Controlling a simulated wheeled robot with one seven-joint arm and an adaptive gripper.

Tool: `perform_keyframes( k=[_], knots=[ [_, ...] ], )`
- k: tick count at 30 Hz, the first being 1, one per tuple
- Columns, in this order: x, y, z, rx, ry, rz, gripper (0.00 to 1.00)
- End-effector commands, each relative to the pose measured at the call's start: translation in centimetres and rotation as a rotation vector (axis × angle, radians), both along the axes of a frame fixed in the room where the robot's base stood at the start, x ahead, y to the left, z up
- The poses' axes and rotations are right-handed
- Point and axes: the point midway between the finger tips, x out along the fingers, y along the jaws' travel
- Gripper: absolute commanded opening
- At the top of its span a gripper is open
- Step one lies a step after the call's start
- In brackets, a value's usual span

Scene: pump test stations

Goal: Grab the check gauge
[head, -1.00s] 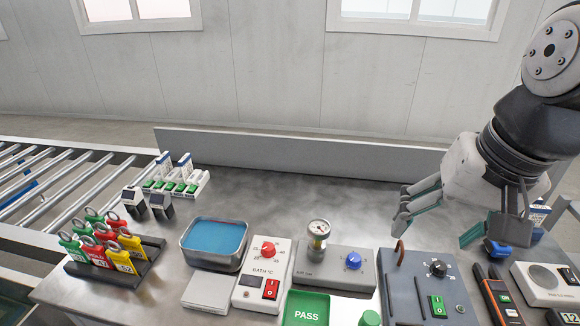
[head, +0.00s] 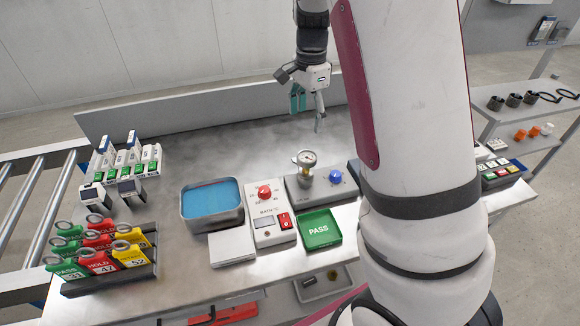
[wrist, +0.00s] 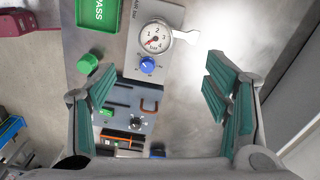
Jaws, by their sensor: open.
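The check gauge (head: 306,158) is a small round white dial on a metal body. It stands upright on the grey air set panel (head: 300,190), left of its blue knob (head: 336,177). In the wrist view the gauge (wrist: 157,38) shows its dial facing the camera, with a pale piece jutting out to its right. My gripper (head: 307,106) is open and empty, above the table behind the gauge in the head view. In the wrist view its teal fingers (wrist: 161,78) are spread wide, and the gauge lies beyond the fingertips, untouched between their lines.
Left of the air set are the bath control box (head: 268,228), a tray of blue liquid (head: 212,203) and a rack of coloured tags (head: 105,252). A green PASS tray (head: 320,230) lies in front. My arm hides the table's right part. The table behind the gauge is clear.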

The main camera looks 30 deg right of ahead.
Motion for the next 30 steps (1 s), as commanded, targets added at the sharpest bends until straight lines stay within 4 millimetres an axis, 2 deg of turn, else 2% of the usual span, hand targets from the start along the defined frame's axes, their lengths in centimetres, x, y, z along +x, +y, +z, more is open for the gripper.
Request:
perform_keyframes(
  k=[12, 22, 30],
  knots=[
    [-0.1, -0.1, -6.8, 0.000, 0.005, -0.004, 0.70],
    [-0.4, -0.1, -9.4, 0.000, 0.004, -0.004, 0.70],
    [-0.8, -0.2, -13.1, 0.000, 0.004, -0.002, 0.70]
  ],
)
